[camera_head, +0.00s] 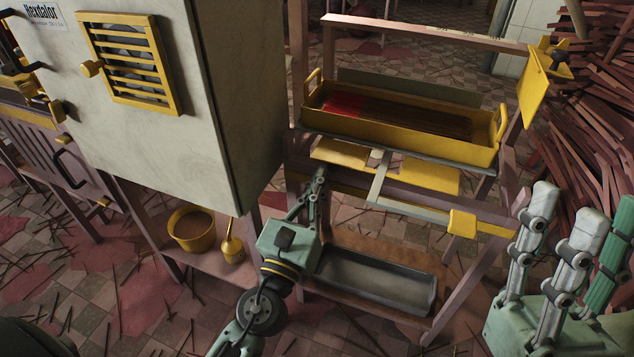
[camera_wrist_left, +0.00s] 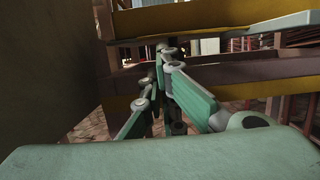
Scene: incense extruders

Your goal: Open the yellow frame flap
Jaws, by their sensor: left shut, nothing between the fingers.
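My left gripper (camera_head: 318,176) is shut and empty, its fingertips just below the yellow panels (camera_head: 345,152) under the tray rack in the head view. In the left wrist view my left gripper (camera_wrist_left: 161,52) has its fingers drawn together in front of yellow-edged bars (camera_wrist_left: 210,17); contact cannot be told. A yellow flap (camera_head: 534,88) hangs at the right end of the rack's top bar. A slatted yellow frame (camera_head: 175,98) sits on the pale cabinet. I cannot tell which is the named flap. My right gripper (camera_head: 595,215) is open and empty at the right edge.
A yellow tray (camera_head: 400,138) with red and brown sticks lies on the rack. A grey metal trough (camera_head: 375,283) is on the lower shelf. The pale cabinet (camera_head: 250,110) stands close left of the rack. A yellow bucket (camera_head: 192,229) is below it. Stick piles crowd the right.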

